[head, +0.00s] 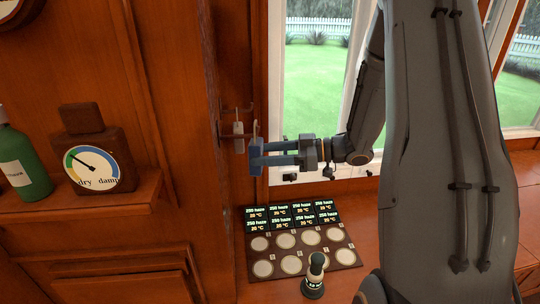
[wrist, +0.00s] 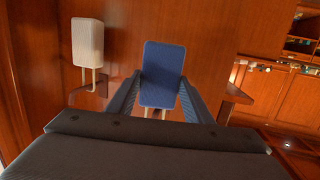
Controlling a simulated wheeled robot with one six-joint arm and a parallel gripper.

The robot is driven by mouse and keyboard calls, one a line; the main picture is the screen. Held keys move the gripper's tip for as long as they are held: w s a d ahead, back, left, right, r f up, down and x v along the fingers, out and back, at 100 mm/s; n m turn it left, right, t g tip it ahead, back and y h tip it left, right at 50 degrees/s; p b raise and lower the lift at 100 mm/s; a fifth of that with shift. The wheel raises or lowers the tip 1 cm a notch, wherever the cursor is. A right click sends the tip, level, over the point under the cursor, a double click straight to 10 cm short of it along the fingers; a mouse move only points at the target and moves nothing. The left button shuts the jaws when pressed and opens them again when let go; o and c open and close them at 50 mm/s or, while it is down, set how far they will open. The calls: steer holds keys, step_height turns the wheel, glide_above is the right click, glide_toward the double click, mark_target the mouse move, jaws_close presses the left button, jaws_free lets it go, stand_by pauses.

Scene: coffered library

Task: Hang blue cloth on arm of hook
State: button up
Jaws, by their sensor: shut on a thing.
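The blue cloth (head: 256,160) is a small stiff-looking rectangle with a pale loop at its top. My gripper (head: 262,153) is shut on it from the right, near the wooden wall. The wrist view shows the blue cloth (wrist: 163,72) between my two fingers (wrist: 160,90). A dark hook (head: 232,110) sticks out from the wooden wall just left of the cloth. A pale grey-white cloth (head: 238,143) hangs beside it, and also shows in the wrist view (wrist: 88,42). I cannot tell whether the blue cloth's loop touches a hook arm.
A shelf (head: 110,210) at left holds a green bottle (head: 22,160) and a dry/damp dial (head: 92,168). Below my gripper, a counter carries a panel of small displays and round pale discs (head: 300,245) and a dark knobbed stamp (head: 315,275). A window is behind.

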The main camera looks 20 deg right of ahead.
steer(key=shift+w+a+f+b, duration=0.1)
steer(key=shift+a+b, duration=0.1)
steer(key=shift+a, duration=0.4)
steer(key=shift+w+a+f+b, duration=0.1)
steer(key=shift+w+a+b, duration=0.1)
steer(key=shift+a, duration=0.4)
steer(key=shift+w+a+b, duration=0.1)
steer(key=shift+a+b, duration=0.1)
steer(key=shift+a, duration=0.4)
steer(key=shift+a+f, duration=0.25)
steer(key=shift+f, duration=0.35)
steer(key=shift+a+f, duration=0.25)
steer(key=shift+f, duration=0.3)
steer(key=o, duration=1.1)
